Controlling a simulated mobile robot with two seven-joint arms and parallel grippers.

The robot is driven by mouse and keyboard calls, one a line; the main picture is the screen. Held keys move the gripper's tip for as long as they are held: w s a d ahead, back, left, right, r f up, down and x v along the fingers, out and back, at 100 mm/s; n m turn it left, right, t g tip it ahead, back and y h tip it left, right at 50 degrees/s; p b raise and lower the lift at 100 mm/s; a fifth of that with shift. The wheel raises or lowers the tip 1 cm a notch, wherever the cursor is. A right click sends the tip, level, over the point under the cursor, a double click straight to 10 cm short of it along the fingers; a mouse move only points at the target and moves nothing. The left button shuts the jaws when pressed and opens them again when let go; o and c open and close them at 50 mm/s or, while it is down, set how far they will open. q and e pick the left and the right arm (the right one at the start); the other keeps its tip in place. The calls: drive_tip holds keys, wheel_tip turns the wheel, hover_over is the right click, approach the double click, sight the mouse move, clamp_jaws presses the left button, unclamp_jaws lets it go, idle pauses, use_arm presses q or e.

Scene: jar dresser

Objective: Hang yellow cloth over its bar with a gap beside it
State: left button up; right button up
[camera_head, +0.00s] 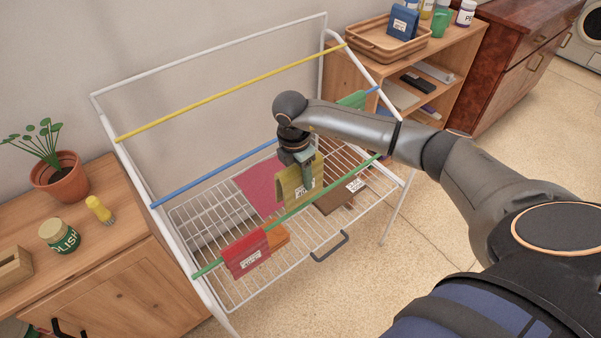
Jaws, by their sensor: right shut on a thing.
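The yellow cloth (292,189) hangs down folded, with a small white label on its front. My right gripper (304,163) is shut on it near its top, partly hiding it. The cloth shows just above the green bar (325,191) in the picture, its lower edge close to that bar; I cannot tell if they touch. The yellow bar (230,93) is the highest coloured bar at the back of the white rack and is bare. The blue bar (185,189) runs between the yellow and green ones. My left gripper is not in view.
A red cloth (245,253) hangs on the green bar, and a green cloth (353,99) on the blue bar. A pink cloth (258,190), an orange piece (278,236) and a brown piece (338,200) show around the wire shelf (205,229). Wooden cabinets stand on both sides.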

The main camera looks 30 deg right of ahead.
sight(301, 208)
wheel_tip(301, 208, down, 10)
drive_tip(key=b, duration=0.7)
drive_tip(key=shift+f, duration=0.15)
wheel_tip(301, 208, down, 2)
drive_tip(key=shift+f+b, duration=0.25)
drive_tip(key=shift+b, duration=0.9)
drive_tip(key=shift+f+b, duration=0.55)
drive_tip(key=shift+f, duration=0.2)
drive_tip(key=shift+f+b, duration=0.35)
drive_tip(key=shift+f, duration=0.25)
drive_tip(key=o, duration=1.1)
